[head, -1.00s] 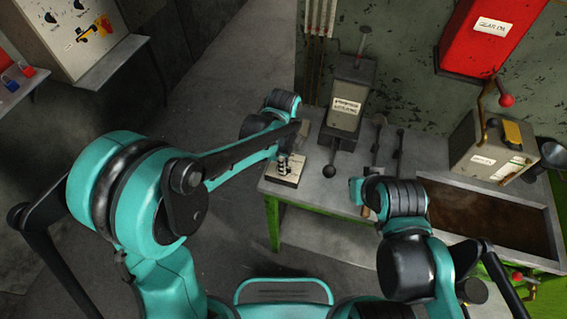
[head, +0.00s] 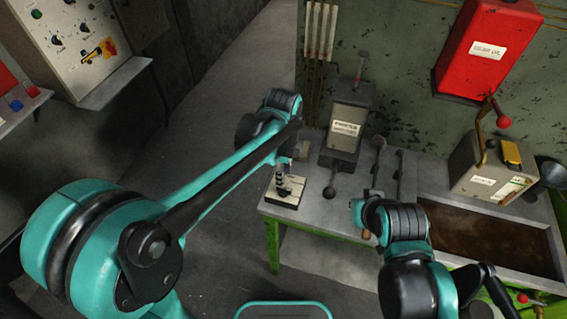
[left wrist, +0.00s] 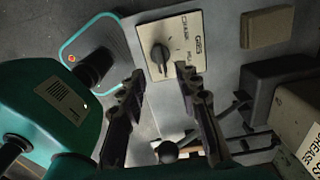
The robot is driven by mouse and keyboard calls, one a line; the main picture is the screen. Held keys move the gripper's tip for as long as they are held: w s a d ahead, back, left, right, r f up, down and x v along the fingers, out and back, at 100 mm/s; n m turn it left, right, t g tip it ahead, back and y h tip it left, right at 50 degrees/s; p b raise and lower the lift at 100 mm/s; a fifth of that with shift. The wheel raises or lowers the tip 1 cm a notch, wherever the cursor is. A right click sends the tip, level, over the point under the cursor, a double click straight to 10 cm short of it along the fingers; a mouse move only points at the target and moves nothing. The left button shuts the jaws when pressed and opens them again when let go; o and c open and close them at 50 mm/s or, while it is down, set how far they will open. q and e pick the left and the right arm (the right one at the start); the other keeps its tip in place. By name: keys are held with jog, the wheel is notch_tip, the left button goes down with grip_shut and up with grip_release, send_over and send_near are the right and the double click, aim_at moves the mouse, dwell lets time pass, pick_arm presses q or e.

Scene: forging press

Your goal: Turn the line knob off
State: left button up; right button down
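The line knob (left wrist: 160,57) is a dark round knob with a ridge, on a pale plate (left wrist: 185,45) with printed labels. It shows in the left wrist view, beyond and between my fingertips. My left gripper (left wrist: 157,82) is open, its two dark fingers apart and nothing held. In the head view the pale plate (head: 271,196) lies at the bench's front left corner, with my left gripper (head: 287,186) over it. The knob is hard to make out there. Whether the fingers touch the knob cannot be told. My right arm shows at the right, but its gripper is not visible.
A second blank tan plate (left wrist: 267,27) lies beside the knob plate. A red box (head: 488,48) hangs on the wall. A brown-filled trough (head: 480,235) lies right.

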pick_arm(q)
jog(key=shift+r, duration=2.75)
jog(key=s+a+n+t, duration=0.3)
jog(key=s+a+n, duration=0.3)
jog(key=a+n, duration=0.3)
jog(key=s+a+f+n+t, duration=0.1)
jog(key=s+a+n+t, duration=0.3)
jog(key=a+n, duration=0.5)
jog(key=s+n, duration=0.2)
jog(key=n, duration=0.1)
jog(key=shift+f+n, duration=0.3)
jog(key=shift+n, duration=0.1)
